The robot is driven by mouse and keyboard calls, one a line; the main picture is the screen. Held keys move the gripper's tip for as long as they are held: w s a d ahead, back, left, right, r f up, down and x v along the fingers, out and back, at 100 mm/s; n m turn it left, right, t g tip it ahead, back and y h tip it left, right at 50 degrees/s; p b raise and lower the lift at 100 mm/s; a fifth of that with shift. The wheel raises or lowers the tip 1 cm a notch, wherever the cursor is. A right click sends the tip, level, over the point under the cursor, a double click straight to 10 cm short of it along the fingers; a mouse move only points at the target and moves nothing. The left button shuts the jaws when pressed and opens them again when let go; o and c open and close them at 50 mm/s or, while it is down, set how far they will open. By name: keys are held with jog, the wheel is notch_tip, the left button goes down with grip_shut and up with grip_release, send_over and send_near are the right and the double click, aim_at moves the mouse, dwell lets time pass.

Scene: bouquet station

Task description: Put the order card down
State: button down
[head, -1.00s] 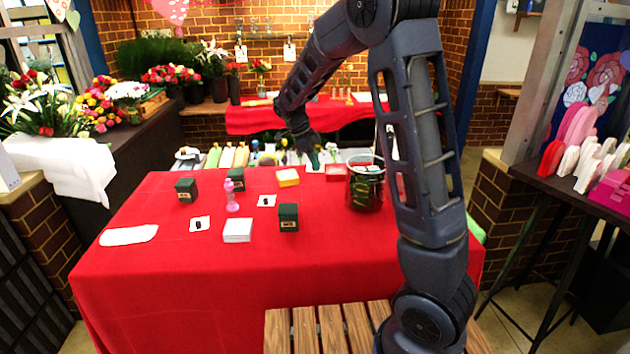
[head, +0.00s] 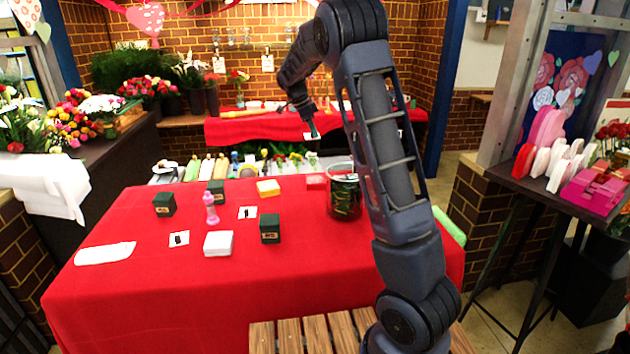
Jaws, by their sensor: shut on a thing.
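My gripper (head: 313,128) is at the end of the raised arm in the upper middle of the head view. It is shut on a small white card, the order card (head: 311,137), seen just below the fingertips. In the picture, the card lies over the row of goods beyond the far edge of the red-covered table (head: 150,305), in front of the back red-covered shelf (head: 240,128). It appears held in the air; its exact height is hard to tell. The fingertips are small and dark, and the card's writing cannot be read.
The front left is mostly bare.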

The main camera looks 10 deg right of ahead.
aim_at(320, 182)
jog(key=shift+w+d+r, duration=0.1)
jog(key=shift+w+d, duration=0.7)
jog(key=shift+w, duration=0.2)
notch_tip(320, 182, down, 20)
jog(key=shift+r, duration=0.1)
jog(key=c, duration=1.4)
grip_release()
jog(key=shift+c, duration=0.2)
